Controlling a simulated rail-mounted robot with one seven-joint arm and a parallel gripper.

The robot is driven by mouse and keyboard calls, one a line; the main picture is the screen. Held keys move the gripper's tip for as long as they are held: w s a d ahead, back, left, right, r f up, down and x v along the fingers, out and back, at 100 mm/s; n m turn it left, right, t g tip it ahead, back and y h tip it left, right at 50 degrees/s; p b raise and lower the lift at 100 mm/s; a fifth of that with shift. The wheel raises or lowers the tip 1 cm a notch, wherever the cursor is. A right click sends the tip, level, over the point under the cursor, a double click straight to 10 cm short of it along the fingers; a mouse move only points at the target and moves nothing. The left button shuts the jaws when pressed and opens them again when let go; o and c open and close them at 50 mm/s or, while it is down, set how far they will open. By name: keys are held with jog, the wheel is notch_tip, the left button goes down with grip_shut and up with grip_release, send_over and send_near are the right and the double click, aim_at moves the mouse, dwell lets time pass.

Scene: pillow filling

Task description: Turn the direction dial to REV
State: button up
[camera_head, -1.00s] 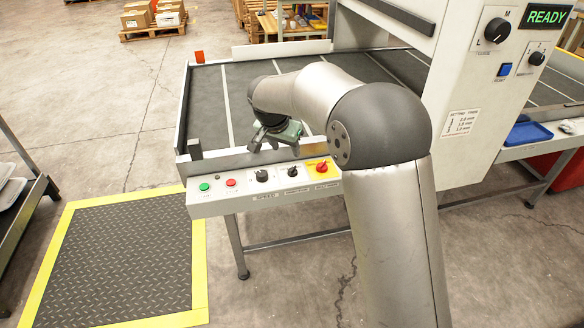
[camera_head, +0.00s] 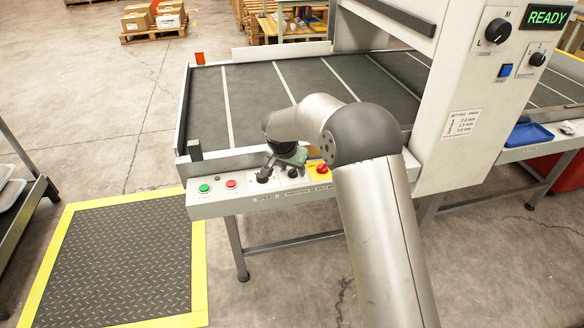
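The control panel (camera_head: 215,207) runs along the front of the belt machine. It carries a dark dial (camera_head: 264,178) above a label that seems to read SPEED. The direction dial (camera_head: 293,173) appears to be the dark knob to its right, partly covered by my gripper, and its pointer setting cannot be read. My gripper (camera_head: 279,171) points down at the panel, right over these two dials. A dark finger reaches down close to the left dial. I cannot tell whether the fingers touch either dial, or how far apart they are.
A green button (camera_head: 204,188) and a red button (camera_head: 231,183) sit left of the dials. A red knob on yellow (camera_head: 322,168) is close on the right. The raised front rail (camera_head: 230,160) stands behind the panel. The display (camera_head: 548,17) reads READY.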

jog(key=c, duration=0.8)
jog(key=shift+n, duration=0.4)
jog(key=n+y, duration=0.1)
jog(key=n, duration=0.1)
jog(key=shift+d+n, duration=0.15)
jog(key=shift+n, duration=0.25)
jog(key=n+y, duration=0.1)
jog(key=n, duration=0.1)
jog(key=n+p, duration=0.1)
jog(key=shift+d+r+n+y, duration=0.15)
jog(key=shift+n+y, duration=0.25)
jog(key=n+p, duration=0.1)
jog(key=n, duration=0.1)
jog(key=n+y+p, duration=0.1)
jog(key=n+p, duration=0.1)
jog(key=shift+g+y, duration=0.3)
jog(key=shift+w+d+n+g+y+p, duration=0.1)
jog(key=shift+n+g+y+p, duration=0.3)
jog(key=shift+n, duration=0.7)
jog(key=shift+n+g+y+p, duration=0.15)
jog(key=shift+n+p, duration=0.35)
jog(key=shift+n, duration=0.6)
